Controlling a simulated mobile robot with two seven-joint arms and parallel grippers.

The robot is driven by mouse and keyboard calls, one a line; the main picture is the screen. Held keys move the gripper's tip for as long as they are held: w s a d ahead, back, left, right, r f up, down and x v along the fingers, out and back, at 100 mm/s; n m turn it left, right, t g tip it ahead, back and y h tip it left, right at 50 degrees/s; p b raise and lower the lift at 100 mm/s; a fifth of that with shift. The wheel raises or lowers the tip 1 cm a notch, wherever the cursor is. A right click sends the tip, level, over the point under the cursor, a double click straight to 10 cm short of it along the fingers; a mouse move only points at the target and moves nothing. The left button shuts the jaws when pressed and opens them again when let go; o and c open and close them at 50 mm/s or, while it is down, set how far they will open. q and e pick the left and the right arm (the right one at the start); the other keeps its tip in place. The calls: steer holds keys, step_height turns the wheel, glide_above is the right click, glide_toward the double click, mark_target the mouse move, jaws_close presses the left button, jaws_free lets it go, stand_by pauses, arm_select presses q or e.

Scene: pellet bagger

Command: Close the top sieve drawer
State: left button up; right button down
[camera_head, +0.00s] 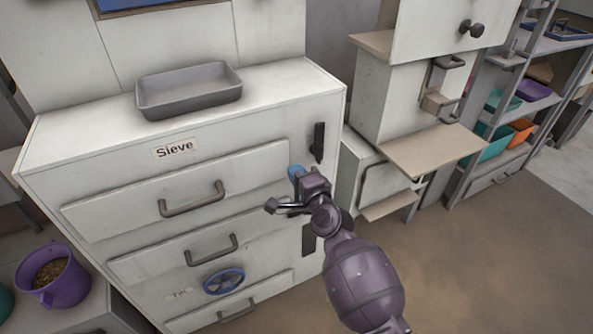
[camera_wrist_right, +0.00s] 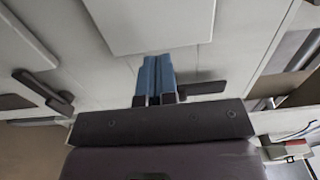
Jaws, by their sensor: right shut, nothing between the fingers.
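The sieve cabinet (camera_head: 120,150) is pale and carries a "Sieve" label. Its top sieve drawer (camera_head: 125,207) has a wide pale front with a grey bar handle (camera_head: 192,200). The front stands slightly proud of the cabinet face; I cannot tell whether the drawer is fully in. My right gripper (camera_head: 296,171) is at the right end of the top drawer front, with its blue fingertips close to the cabinet face. In the right wrist view its blue fingers (camera_wrist_right: 155,78) are pressed together, empty, before pale panels. Contact is unclear. My left gripper is not in view.
A grey tray (camera_head: 190,90) sits on the cabinet top. Dark upright handles (camera_head: 318,142) flank the drawers on the right. A lower drawer (camera_head: 150,262) and a blue handwheel (camera_head: 223,281) are below. A purple pot (camera_head: 62,285) stands left. Open floor (camera_head: 500,260) lies right.

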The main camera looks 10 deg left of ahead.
steer(key=p+v, duration=0.2)
steer(key=v, duration=0.9)
steer(key=shift+f, duration=0.2)
